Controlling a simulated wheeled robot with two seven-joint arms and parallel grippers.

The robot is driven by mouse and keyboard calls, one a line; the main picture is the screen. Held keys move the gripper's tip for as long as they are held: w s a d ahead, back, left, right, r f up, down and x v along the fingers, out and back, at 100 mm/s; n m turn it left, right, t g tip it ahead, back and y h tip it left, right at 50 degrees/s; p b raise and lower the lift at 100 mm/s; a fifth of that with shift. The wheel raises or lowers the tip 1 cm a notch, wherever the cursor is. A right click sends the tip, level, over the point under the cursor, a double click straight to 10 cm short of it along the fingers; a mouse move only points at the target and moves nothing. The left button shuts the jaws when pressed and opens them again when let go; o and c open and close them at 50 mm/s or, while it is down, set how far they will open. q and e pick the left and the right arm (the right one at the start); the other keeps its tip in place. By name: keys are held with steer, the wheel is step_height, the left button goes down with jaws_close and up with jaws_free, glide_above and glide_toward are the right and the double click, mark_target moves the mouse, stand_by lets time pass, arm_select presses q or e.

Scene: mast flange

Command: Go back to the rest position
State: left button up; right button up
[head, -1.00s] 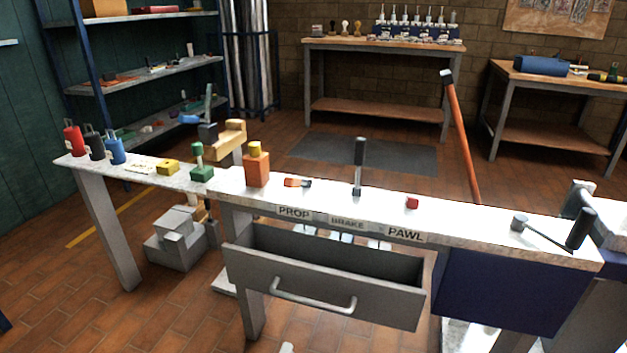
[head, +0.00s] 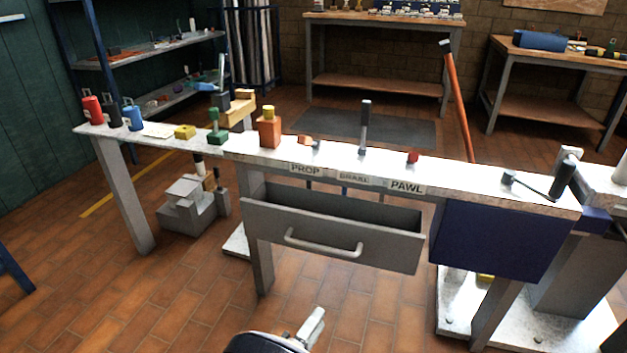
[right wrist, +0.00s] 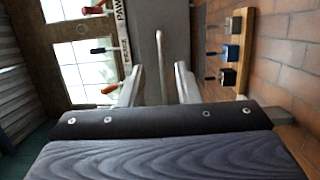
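My right gripper (head: 312,325) shows at the bottom of the head view, in front of and below the bench. In the right wrist view its two fingers (right wrist: 160,85) stand apart with nothing between them. The grey drawer (head: 335,235) under the bench is pulled open. Its bar handle (head: 322,244) is free of the gripper, and the handle also shows beyond the fingers in the right wrist view (right wrist: 160,50). My left gripper is not in view.
A dark blue panel (head: 500,240) hangs at the right. The tiled floor (head: 190,300) before the bench is clear at left.

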steer(key=s+d+r+m+g+y, duration=0.1)
steer(key=s+d+m+g+y, duration=0.4)
steer(key=d+g, duration=0.4)
steer(key=s+d+r+m+g+y, duration=0.1)
steer(key=s+d+m+g+y, duration=0.35)
steer(key=d, duration=0.75)
steer(key=s+r+m+t+y+p, duration=0.2)
steer(key=r+p, duration=1.6)
steer(key=r, duration=0.3)
steer(key=s+r+m+t+y+p, duration=0.1)
steer(key=s+r+y+p, duration=0.1)
steer(key=r+p, duration=1.7)
step_height(320, 180, up, 4)
steer(key=shift+s+a+f+m+t+p, duration=0.25)
steer(key=shift+s+m+t+p, duration=0.1)
steer(key=shift+s, duration=0.25)
